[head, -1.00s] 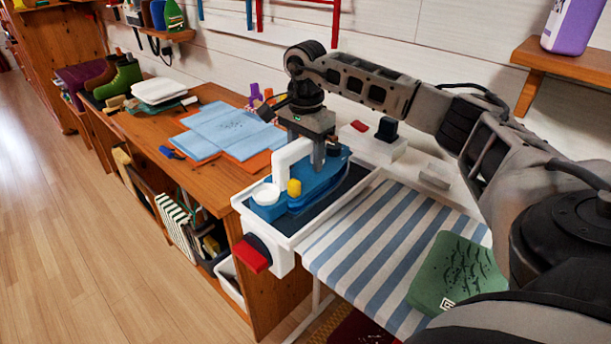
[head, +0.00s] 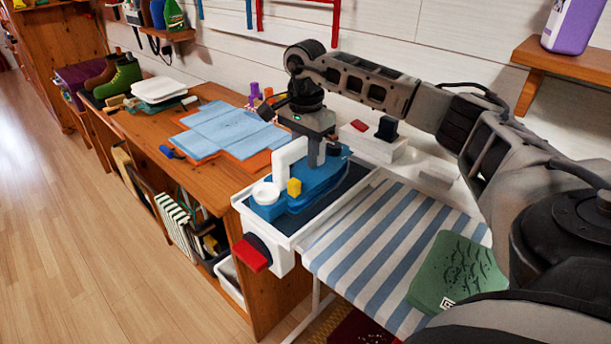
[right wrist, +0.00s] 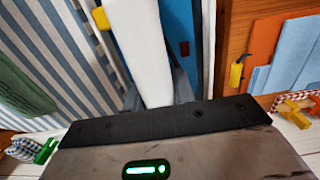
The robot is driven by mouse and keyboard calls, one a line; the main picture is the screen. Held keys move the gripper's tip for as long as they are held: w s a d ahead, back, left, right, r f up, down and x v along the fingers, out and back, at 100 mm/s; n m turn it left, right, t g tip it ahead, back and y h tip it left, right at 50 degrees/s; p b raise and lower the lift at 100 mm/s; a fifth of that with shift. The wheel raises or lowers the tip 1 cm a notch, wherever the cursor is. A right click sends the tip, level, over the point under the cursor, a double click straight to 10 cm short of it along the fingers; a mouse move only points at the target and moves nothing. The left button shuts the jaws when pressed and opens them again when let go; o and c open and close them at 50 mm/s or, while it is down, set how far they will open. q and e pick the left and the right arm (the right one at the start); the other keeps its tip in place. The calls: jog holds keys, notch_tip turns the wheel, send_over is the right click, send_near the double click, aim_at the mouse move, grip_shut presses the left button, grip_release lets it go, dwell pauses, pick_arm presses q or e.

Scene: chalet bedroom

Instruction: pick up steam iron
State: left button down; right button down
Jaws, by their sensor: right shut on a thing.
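The steam iron (head: 312,189) is blue with a white handle, a yellow knob and a round white cap. It sits on a white-rimmed tray (head: 340,211) with a dark inside, at the end of the striped ironing board. My right gripper (head: 316,157) comes down from above and is shut on the iron's white handle. In the right wrist view the white handle (right wrist: 144,45) runs between the fingers (right wrist: 157,92), with the blue body beside it. The fingertips are partly hidden. My left gripper is not in view.
A striped ironing board (head: 385,250) with a folded green cloth (head: 455,272) lies to the right. A wooden desk (head: 135,122) holds folded blue cloths (head: 228,130) on the left. A white box (head: 372,146) stands behind the iron.

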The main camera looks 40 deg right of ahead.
dwell(0.6)
jog(key=shift+w+r, duration=0.1)
jog(key=shift+r, duration=0.05)
jog(key=shift+r, duration=0.15)
jog(key=shift+r, duration=0.6)
jog(key=s+a+r, duration=0.9)
jog(key=a+r, duration=0.1)
jog(key=r, duration=0.1)
jog(key=shift+s+a+r, duration=0.2)
jog(key=shift+a+r, duration=0.05)
